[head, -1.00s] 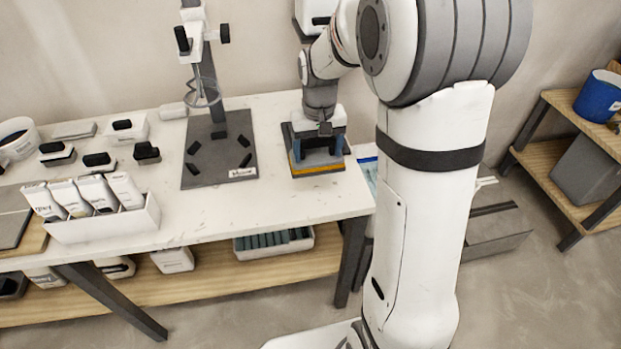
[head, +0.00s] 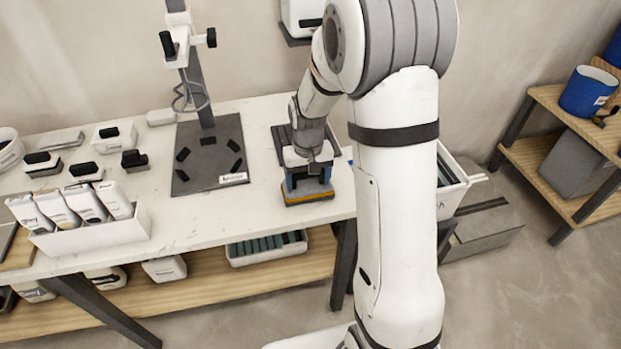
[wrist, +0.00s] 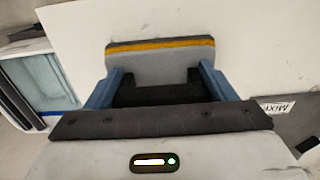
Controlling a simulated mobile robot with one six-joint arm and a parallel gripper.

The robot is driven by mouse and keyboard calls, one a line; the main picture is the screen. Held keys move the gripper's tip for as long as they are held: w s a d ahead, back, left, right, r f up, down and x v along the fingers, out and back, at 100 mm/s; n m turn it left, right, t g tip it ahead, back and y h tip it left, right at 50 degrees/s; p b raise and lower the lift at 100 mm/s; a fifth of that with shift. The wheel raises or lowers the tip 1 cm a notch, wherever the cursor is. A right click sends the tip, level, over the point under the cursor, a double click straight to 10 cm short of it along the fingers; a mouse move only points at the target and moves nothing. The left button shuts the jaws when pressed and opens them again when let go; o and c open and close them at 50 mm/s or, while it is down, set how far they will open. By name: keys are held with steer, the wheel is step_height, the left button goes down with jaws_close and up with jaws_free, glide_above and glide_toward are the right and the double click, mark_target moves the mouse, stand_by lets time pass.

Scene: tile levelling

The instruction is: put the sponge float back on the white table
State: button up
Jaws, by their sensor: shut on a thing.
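The sponge float (head: 309,196) is a flat block with a grey body and an orange-yellow layer along its edge. My gripper (head: 308,180) is shut on it, its blue fingers on either side of the dark handle. The float also shows in the wrist view (wrist: 160,58), between and beyond the fingertips (wrist: 160,82). It is over the front right part of the white table (head: 240,204), close to the front edge. I cannot tell whether its underside touches the tabletop. A dark tray (head: 281,142) lies just behind it, partly hidden by my arm.
A dark stand base (head: 209,155) with a whisk-like tool is left of the float. A white box of cartons (head: 90,236) stands further left. A white bin (head: 452,190) is off the table's right end. Bare tabletop lies left of the float.

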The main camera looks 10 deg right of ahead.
mark_target(308, 188)
steer(key=o, duration=1.2)
steer(key=shift+f, duration=0.1)
step_height(308, 188, up, 12)
steer(key=f, duration=0.1)
steer(key=s+r, duration=0.1)
steer(key=s, duration=0.5)
steer(key=s+r+t, duration=0.1)
steer(key=s+r, duration=0.1)
steer(key=s, duration=0.5)
steer(key=s+r+t+p, duration=0.1)
steer(key=s, duration=0.6)
steer(key=shift+s+d+r, duration=0.1)
steer(key=shift+d+r, duration=0.25)
steer(key=shift+d, duration=0.05)
steer(key=shift+r, duration=0.15)
steer(key=shift+r+t+p, duration=0.3)
steer(key=shift+r+p, duration=0.85)
steer(key=shift+r, duration=0.05)
